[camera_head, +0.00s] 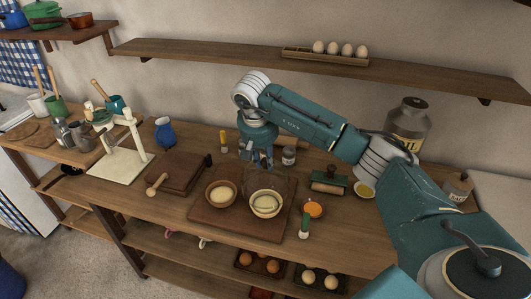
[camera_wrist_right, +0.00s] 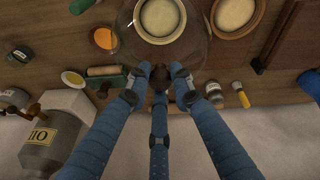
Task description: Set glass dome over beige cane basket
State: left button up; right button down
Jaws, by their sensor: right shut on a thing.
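The beige cane basket (camera_head: 266,206), with pale dough in it, stands on a brown board, and it also shows at the top of the right wrist view (camera_wrist_right: 160,18). My right gripper (camera_head: 260,163) is shut on the dark knob of the clear glass dome (camera_wrist_right: 199,48). In the right wrist view, the gripper's fingers (camera_wrist_right: 160,82) close around the knob. The dome's faint outline surrounds the basket in that view. The dome is hard to see in the head view, and whether its rim touches the board cannot be told. My left gripper is not in view.
A brown basket with dough (camera_head: 220,194) stands close left of the beige one on the board (camera_head: 240,229). An orange bowl (camera_head: 314,209) and a green-handled tool (camera_head: 304,226) are at the right. A dark wooden slab (camera_head: 182,172) lies left.

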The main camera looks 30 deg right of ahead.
aim_at(265, 170)
jog(key=shift+s+f+b, duration=0.15)
jog(key=shift+f+b, duration=0.5)
jog(key=shift+f, duration=0.5)
jog(key=shift+f+b, duration=0.85)
jog(key=shift+f, duration=0.05)
notch_tip(265, 170, down, 2)
jog(key=shift+f+b, duration=0.15)
jog(key=shift+b, duration=0.65)
jog(key=shift+f+b, duration=0.75)
jog(key=shift+f, duration=0.5)
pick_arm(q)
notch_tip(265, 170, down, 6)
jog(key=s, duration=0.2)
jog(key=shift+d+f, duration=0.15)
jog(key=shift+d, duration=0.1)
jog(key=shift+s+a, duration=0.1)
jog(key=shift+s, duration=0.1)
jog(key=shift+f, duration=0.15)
pick_arm(e)
jog(key=shift+f, duration=0.3)
